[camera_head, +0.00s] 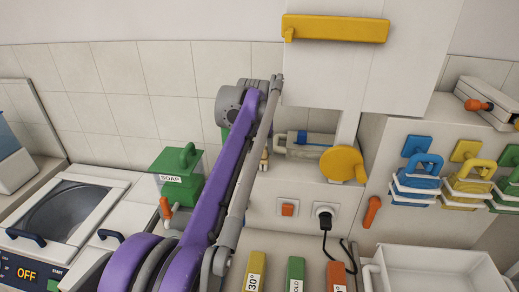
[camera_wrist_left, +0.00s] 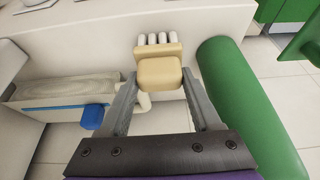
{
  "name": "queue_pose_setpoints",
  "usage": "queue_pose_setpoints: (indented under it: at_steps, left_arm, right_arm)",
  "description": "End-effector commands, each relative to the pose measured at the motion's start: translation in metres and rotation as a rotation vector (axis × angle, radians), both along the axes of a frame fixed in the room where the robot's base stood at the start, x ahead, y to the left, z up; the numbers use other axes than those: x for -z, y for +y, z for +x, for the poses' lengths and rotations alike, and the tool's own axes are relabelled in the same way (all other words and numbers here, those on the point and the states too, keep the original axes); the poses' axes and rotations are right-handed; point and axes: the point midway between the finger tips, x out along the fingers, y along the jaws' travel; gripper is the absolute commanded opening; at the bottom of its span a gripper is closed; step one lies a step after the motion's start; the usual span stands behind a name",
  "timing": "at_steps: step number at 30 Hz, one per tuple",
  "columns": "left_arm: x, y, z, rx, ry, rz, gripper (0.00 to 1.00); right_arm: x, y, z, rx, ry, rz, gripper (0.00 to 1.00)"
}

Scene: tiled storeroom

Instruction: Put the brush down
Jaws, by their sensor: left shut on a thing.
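The brush (camera_wrist_left: 158,72) is a tan block with several short white bristle tufts on its far side. In the left wrist view it sits between the two grey fingers of my left gripper (camera_wrist_left: 160,80), which is shut on it. The bristles point away from the wrist, over a pale surface. I cannot tell whether they touch it. In the head view only a small tan piece of the brush (camera_head: 264,160) shows beside my purple arm, which hides most of the gripper. My right gripper is in neither view.
A green soap box (camera_head: 177,178) stands left of my arm. A grey and blue item (camera_head: 305,140) lies in the recess beside a yellow round knob (camera_head: 343,164). A plugged socket (camera_head: 323,213) is below. A large green cylinder (camera_wrist_left: 245,110) lies close right of the gripper.

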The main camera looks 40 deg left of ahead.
Motion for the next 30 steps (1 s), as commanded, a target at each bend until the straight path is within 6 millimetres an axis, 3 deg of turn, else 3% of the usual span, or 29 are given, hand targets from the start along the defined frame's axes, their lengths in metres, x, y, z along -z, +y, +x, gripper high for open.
queue_pose_setpoints:
  at_steps: [11,12,16,25,30]
  left_arm:
    - [0.004,0.0,0.0,0.0,0.0,0.0,0.12]
    - [0.004,0.0,0.0,0.0,0.0,0.0,0.72]
    - [0.003,0.0,0.0,0.0,0.0,0.0,0.94]
    - [0.002,0.0,0.0,0.0,0.0,0.0,0.94]
    - [-0.014,-0.003,-0.004,0.0,-0.001,0.0,0.94]
  right_arm:
    - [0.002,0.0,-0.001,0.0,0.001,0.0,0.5]
    - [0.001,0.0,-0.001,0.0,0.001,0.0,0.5]
    - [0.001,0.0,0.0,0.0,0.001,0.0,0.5]
    - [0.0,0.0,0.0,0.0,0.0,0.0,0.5]
    - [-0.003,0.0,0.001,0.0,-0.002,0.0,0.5]
